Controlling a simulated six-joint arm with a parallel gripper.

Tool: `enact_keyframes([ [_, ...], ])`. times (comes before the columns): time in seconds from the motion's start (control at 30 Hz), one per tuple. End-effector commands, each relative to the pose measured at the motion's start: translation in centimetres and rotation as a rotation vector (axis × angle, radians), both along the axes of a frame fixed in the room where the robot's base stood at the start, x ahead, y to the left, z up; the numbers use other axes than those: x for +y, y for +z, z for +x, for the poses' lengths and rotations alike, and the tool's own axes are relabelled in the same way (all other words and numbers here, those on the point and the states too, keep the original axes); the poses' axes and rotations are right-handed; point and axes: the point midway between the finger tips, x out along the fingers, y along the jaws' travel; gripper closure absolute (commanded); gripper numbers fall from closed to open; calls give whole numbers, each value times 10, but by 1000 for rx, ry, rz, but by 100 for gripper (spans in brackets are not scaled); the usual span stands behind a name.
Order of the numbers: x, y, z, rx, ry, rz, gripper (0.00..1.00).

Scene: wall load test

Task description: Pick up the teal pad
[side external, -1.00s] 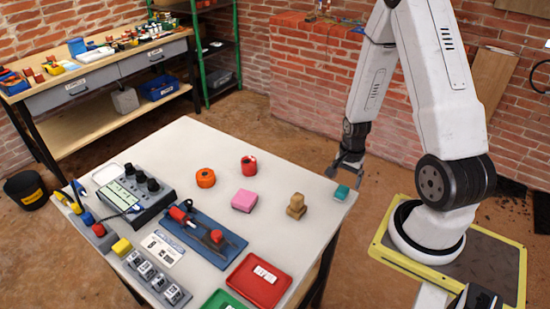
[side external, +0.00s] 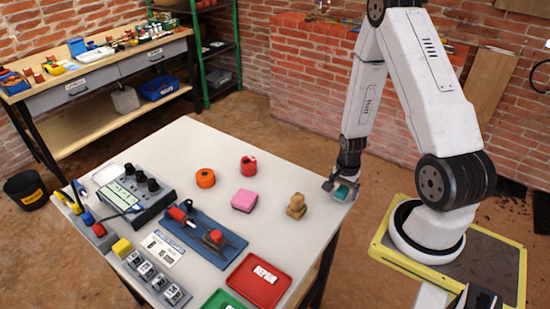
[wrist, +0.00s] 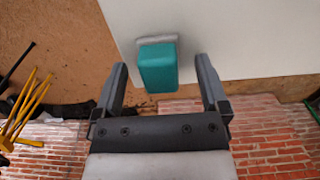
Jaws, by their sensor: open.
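The teal pad (side external: 342,193) sits near the right corner of the white table (side external: 225,145). In the wrist view the teal pad (wrist: 158,70) is a block with a light grey strip along its far edge. My gripper (side external: 342,187) is at the pad, partly covering it in the side view. In the wrist view my gripper (wrist: 161,63) is open, with one finger on each side of the pad and a visible gap on both sides. I cannot tell exactly how high the fingertips are above the table.
A wooden piece (side external: 296,206) stands nearest the pad on the table. A pink block (side external: 244,201), a red roll (side external: 248,166) and an orange roll (side external: 205,178) are farther left. A red tray (side external: 243,287) lies at the front. The table's edge is close beside the pad.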

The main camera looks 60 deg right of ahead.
Motion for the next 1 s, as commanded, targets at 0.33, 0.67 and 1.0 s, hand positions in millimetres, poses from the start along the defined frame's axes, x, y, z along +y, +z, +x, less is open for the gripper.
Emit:
enact_keyframes([
  [0.33,0,-4,0,0,0,0,6],
  [0.67,0,-3,0,0,0,0,25],
  [1.0,0,-3,0,0,0,0,100],
])
